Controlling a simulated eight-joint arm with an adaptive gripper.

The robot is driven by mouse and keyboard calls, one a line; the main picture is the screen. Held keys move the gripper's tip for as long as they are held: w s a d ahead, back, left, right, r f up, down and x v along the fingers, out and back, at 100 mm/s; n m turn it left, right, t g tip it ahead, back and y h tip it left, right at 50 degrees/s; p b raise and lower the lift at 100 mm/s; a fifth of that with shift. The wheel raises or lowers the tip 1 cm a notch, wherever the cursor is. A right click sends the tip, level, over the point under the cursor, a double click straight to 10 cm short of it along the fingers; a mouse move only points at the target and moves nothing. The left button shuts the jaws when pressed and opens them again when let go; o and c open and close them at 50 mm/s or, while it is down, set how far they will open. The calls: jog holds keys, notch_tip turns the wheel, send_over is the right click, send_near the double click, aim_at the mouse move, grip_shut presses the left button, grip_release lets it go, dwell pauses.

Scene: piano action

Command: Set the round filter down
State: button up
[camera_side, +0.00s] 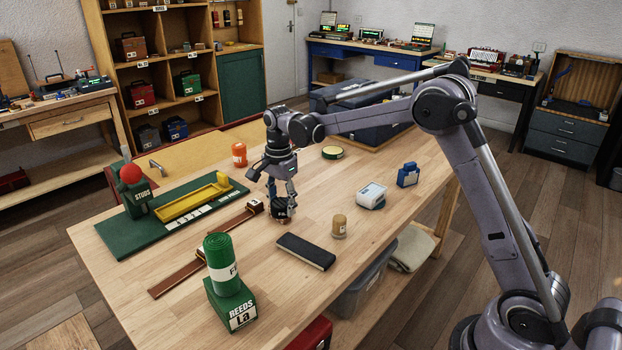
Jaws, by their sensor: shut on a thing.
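My gripper (281,200) points straight down over the middle of the wooden table (290,325). Its fingers are shut on a small, dark, round thing with a pale label, which I take to be the round filter (281,212). The filter looks upright and is at or just above the tabletop; I cannot tell whether it touches. The fingers hide part of its upper side.
Left of the filter is a long brown wooden piece (205,252). A green roll (222,262) stands front left. Bare wood lies behind the filter.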

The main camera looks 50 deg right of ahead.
send_over(249, 251)
notch_tip(249, 251, down, 6)
jog(key=shift+f, duration=1.85)
jog(key=shift+f, duration=0.2)
jog(key=o, duration=1.1)
